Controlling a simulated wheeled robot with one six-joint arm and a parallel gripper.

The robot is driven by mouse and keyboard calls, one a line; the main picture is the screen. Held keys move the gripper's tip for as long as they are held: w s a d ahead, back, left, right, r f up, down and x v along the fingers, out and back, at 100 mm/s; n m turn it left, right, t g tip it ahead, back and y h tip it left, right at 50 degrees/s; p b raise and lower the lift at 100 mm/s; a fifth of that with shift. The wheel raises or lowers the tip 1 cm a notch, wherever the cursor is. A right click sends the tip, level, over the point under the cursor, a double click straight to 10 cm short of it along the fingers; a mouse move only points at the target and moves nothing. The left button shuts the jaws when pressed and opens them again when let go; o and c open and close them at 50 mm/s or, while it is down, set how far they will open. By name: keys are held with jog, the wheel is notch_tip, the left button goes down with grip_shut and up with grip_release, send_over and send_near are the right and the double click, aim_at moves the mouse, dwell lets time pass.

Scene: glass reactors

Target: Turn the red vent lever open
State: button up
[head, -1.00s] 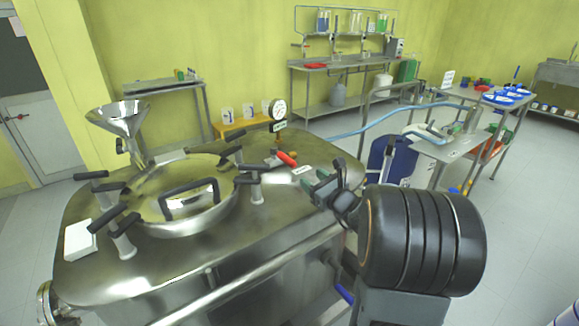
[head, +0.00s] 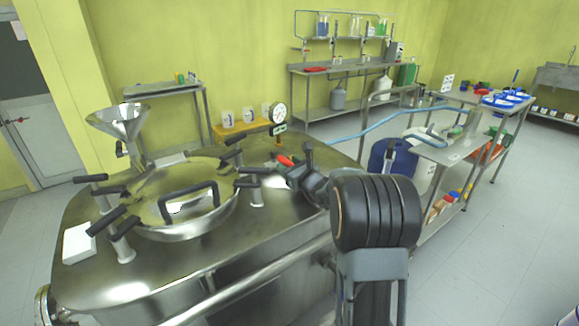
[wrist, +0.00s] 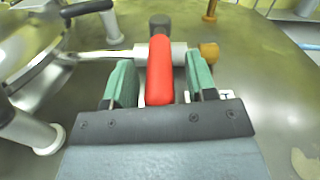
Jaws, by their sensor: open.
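The red vent lever (wrist: 160,72) shows in the wrist view as a red handle on a pale metal valve body, with a brass-coloured end at its right. My gripper (wrist: 160,88) is open, with one green-padded finger on each side of the red handle.
The reactor top (head: 250,222) carries a round hatch (head: 180,190) with black clamp handles left of the lever. A steel funnel (head: 117,120) rises at the back left. A white box (head: 79,243) lies at the left edge.

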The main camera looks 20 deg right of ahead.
grip_shut()
dwell(0.4)
jog(key=shift+d, duration=0.1)
